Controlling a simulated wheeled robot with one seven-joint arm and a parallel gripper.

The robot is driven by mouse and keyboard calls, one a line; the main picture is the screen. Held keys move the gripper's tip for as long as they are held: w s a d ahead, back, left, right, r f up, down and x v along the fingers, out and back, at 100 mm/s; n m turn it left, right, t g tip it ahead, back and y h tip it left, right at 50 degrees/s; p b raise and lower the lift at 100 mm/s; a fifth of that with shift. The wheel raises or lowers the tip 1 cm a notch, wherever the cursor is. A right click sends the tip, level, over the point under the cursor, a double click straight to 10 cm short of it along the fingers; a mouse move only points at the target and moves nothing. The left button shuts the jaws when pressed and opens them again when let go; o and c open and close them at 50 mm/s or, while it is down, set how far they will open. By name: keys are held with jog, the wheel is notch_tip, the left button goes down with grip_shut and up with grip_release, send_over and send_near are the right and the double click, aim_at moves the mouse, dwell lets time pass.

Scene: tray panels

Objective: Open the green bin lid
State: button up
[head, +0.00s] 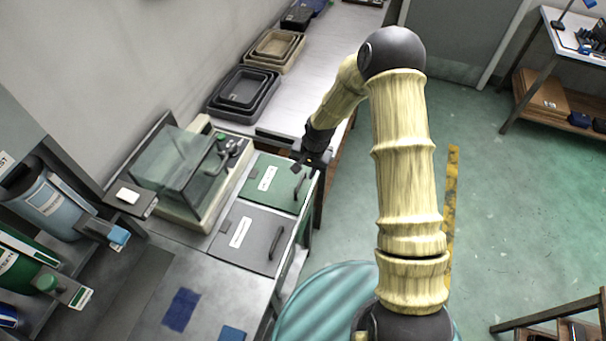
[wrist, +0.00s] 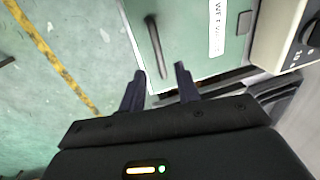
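The green bin lid (head: 278,177) lies flat and closed in the bench top, with a white label and a dark bar handle (head: 300,191) near its right edge. In the wrist view the green lid (wrist: 187,45) fills the upper middle, and its dark handle (wrist: 154,46) lies just beyond my fingertips. My gripper (wrist: 161,70) is open, its two dark fingers apart with nothing between them. In the head view my gripper (head: 297,166) is over the lid's far right corner, close to the handle. I cannot tell its exact height above the lid.
A grey lid (head: 250,236) with its own handle adjoins the green one on the near side. A glass-covered machine (head: 187,165) stands to the left. Stacked dark trays (head: 243,91) sit farther back on the bench. Open green floor lies to the right.

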aim_at(301, 180)
jog(key=shift+w+a+f+p, duration=0.1)
jog(key=shift+a+f+p, duration=0.15)
jog(key=shift+f, duration=0.85)
jog(key=shift+w+a+f+p, duration=0.1)
jog(key=shift+f+p, duration=0.1)
jog(key=shift+f, duration=0.85)
jog(key=shift+s, duration=0.15)
grip_shut()
jog(key=shift+r, duration=0.1)
